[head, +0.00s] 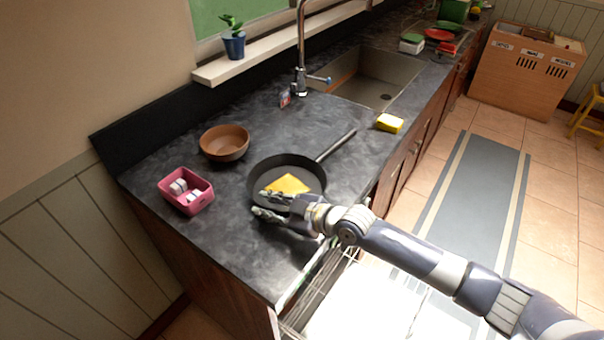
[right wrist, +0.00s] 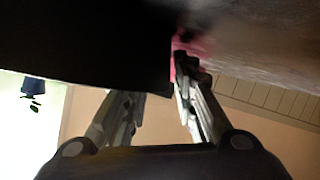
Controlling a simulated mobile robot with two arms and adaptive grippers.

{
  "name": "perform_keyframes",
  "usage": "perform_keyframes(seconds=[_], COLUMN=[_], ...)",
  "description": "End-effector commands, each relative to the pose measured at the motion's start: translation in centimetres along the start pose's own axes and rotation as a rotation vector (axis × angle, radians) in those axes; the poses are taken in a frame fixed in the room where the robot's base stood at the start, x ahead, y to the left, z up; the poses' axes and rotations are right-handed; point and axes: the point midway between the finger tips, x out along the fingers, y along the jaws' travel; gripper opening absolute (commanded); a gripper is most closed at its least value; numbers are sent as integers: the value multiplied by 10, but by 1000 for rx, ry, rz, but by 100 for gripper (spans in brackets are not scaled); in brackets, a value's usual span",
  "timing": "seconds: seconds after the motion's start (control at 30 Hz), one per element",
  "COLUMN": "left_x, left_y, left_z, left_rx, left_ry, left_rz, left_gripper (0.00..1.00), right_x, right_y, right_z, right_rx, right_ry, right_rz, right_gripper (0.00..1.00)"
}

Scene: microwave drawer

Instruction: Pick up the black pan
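The black pan (head: 259,178) stands on the dark counter, its handle pointing to the upper right toward the sink. A yellow-orange flat piece (head: 288,184) lies in it. My right gripper (head: 262,203) is at the pan's near left edge, one finger over the pan and the other just outside its rim. In the right wrist view its fingers (right wrist: 155,95) are spread apart, and a large black surface (right wrist: 85,45), which looks like the pan, fills the upper left. Whether a finger touches the rim is hard to tell. My left gripper is not in view.
A brown bowl (head: 224,143) and a pink basket (head: 187,191) with white items stand left of the pan. An open drawer or rack (head: 318,291) is below the counter's front edge, under my arm.

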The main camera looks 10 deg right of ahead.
Motion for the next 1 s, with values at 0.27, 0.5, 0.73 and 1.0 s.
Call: perform_keyframes(seconds=[0.27, 0.5, 0.73, 1.0], left_x=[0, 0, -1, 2], left_y=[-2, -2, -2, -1], left_z=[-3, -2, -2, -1], left_rx=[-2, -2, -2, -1], left_ry=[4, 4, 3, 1], left_rz=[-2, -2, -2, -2], left_gripper=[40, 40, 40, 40], right_x=[4, 4, 4, 2], right_y=[0, 0, 2, 3], right_z=[0, 0, -3, -7], right_rx=[1, 1, -6, -7], right_ry=[0, 0, 6, 7], right_rz=[0, 0, 4, 4], right_gripper=[26, 0, 0, 0])
